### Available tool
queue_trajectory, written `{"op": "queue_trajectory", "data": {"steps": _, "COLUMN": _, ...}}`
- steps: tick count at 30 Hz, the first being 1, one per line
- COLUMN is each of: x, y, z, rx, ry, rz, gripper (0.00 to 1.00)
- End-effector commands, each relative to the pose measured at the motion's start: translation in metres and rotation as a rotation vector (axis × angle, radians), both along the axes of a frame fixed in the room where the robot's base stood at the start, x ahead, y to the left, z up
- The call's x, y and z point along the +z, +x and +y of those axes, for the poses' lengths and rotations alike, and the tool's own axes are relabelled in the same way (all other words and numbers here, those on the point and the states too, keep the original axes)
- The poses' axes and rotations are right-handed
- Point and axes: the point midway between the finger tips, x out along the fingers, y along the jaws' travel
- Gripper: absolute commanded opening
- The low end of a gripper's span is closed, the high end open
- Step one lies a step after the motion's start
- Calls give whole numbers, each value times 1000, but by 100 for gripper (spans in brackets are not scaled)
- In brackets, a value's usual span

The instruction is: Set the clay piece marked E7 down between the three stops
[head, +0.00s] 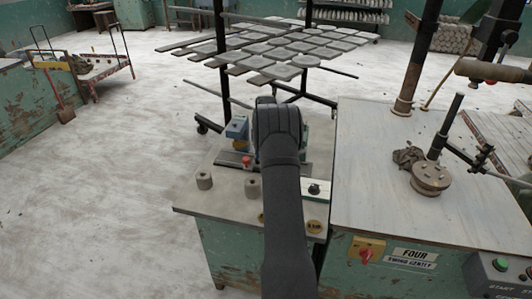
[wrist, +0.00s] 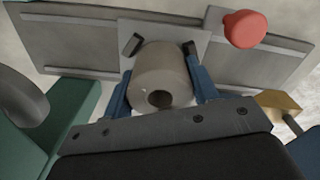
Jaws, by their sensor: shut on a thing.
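My gripper (wrist: 160,72) has its two blue fingers shut on a grey-brown clay cylinder (wrist: 158,72) with a dark hole in its end. No E7 mark is readable on it. Just beyond it are two small dark stops (wrist: 131,45) (wrist: 189,47) on a pale square plate (wrist: 160,28). A third stop does not show; the cylinder or gripper may hide it. I cannot tell whether the cylinder touches the plate. In the head view my dark arm hides the fingers, the held cylinder and the stops.
Two other clay cylinders (head: 204,181) (head: 252,188) stand on the left worktable (head: 225,205). A red knob (wrist: 244,29) is close to the plate's right side; it also shows in the head view (head: 246,161). A larger bench (head: 375,190) stands to the right.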

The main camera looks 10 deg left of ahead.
Motion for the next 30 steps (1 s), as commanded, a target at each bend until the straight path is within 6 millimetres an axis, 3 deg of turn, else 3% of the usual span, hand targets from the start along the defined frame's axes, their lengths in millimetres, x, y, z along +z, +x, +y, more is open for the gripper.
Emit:
{"op": "queue_trajectory", "data": {"steps": 19, "x": -16, "y": -1, "z": -1, "rx": -1, "ry": -3, "rz": 5, "gripper": 24}}
{"op": "queue_trajectory", "data": {"steps": 20, "x": -17, "y": -1, "z": -1, "rx": -1, "ry": -4, "rz": 6, "gripper": 60}}
{"op": "queue_trajectory", "data": {"steps": 22, "x": -18, "y": -2, "z": -1, "rx": -1, "ry": -4, "rz": 7, "gripper": 74}}
{"op": "queue_trajectory", "data": {"steps": 30, "x": -18, "y": -3, "z": -1, "rx": 1, "ry": -6, "rz": 12, "gripper": 76}}
